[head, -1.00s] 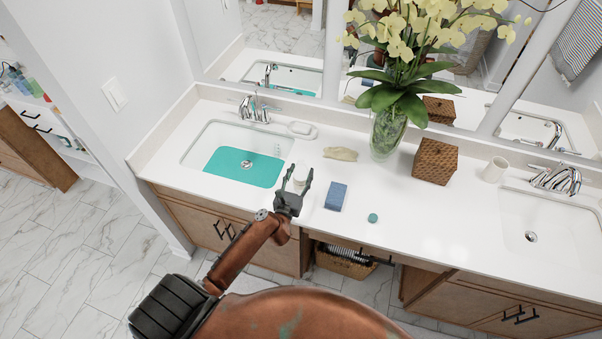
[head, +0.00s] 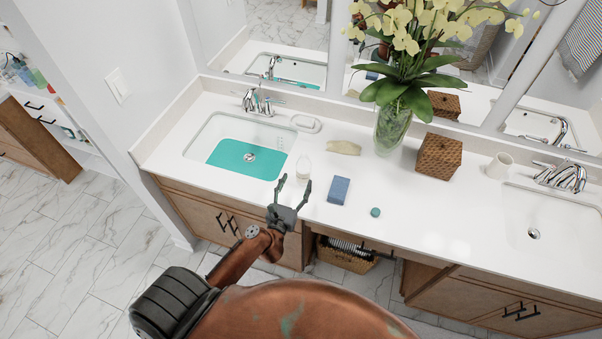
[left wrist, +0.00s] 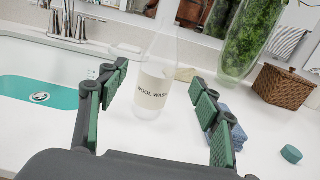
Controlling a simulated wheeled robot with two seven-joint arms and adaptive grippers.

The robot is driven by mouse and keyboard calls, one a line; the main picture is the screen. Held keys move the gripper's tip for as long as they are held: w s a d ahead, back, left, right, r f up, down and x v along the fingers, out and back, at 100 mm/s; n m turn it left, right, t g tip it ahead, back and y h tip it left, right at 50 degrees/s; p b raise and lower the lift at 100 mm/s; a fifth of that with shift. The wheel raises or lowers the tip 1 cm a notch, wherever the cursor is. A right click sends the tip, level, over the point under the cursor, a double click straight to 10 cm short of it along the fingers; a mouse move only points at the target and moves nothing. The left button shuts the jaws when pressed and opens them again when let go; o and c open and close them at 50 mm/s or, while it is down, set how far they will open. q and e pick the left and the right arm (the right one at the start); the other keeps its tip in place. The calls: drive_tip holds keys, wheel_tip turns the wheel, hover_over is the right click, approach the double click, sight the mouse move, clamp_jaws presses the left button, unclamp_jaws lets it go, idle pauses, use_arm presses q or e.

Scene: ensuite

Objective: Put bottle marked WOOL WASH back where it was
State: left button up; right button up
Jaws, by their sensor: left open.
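The bottle marked WOOL WASH (left wrist: 152,90) is clear with a pale label and stands upright on the white counter. In the head view the bottle (head: 303,170) is just right of the left sink, beyond my left gripper. My left gripper (head: 294,183) is open at the counter's front edge. In the left wrist view its fingers (left wrist: 160,115) are spread, with the bottle showing between and past them. I cannot tell whether the bottle is inside the finger span. My right gripper is not in view.
A blue folded cloth (head: 338,190) and a teal round cap (head: 375,212) lie right of the bottle. The left sink (head: 225,135) holds teal liquid or a mat. A flower vase (head: 391,127), woven box (head: 438,155), white cup (head: 499,165) and beige bar (head: 343,147) stand behind.

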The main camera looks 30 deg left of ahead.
use_arm(q)
drive_tip(key=shift+v, duration=1.65)
